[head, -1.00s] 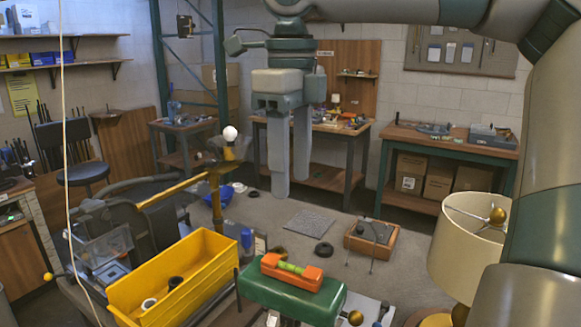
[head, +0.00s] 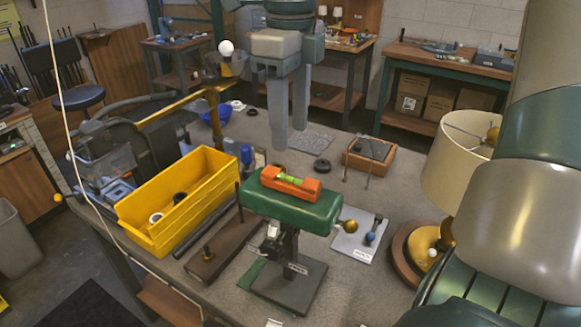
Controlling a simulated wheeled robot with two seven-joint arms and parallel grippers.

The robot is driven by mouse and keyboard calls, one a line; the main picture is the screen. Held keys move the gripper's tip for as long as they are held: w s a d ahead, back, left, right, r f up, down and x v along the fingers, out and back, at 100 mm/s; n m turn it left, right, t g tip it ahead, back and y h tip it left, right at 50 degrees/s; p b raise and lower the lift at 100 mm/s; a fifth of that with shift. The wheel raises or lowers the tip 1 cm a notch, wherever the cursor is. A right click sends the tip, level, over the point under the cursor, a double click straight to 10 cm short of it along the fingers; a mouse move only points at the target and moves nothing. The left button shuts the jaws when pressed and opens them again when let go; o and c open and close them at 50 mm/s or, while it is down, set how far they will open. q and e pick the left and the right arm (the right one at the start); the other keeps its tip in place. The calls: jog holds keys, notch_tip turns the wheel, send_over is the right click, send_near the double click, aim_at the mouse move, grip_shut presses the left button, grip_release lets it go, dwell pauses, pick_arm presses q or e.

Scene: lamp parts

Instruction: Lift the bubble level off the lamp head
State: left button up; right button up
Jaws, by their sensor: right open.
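The orange bubble level (head: 291,183), with a yellow-green vial in its middle, lies on top of the green lamp head (head: 292,206). The lamp head sits on a dark stand (head: 290,280) on the workbench. My right gripper (head: 290,140) points down with its two grey fingers apart and empty. In the picture its fingertips are just above and behind the level, without visible contact. My left gripper is not in the picture.
A yellow bin (head: 150,222) stands left of the lamp head. A wooden box (head: 368,155) and a cream-shaded lamp (head: 455,165) stand to the right. A bulb on a brass arm (head: 215,100) rises behind.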

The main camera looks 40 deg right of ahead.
send_over(290, 176)
notch_tip(290, 176, down, 4)
jog(key=shift+s+f+p, duration=0.15)
jog(key=shift+f+p, duration=0.05)
jog(key=shift+p, duration=0.25)
notch_tip(290, 176, down, 5)
jog(key=shift+f+p, duration=0.15)
jog(key=shift+p, duration=0.4)
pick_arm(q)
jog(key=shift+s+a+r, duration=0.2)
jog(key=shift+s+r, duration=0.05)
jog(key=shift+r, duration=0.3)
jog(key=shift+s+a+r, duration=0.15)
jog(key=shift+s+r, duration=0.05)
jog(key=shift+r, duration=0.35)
pick_arm(e)
jog(key=shift+f, duration=0.4)
grip_shut()
jog(key=c, duration=0.9)
grip_release()
grip_shut()
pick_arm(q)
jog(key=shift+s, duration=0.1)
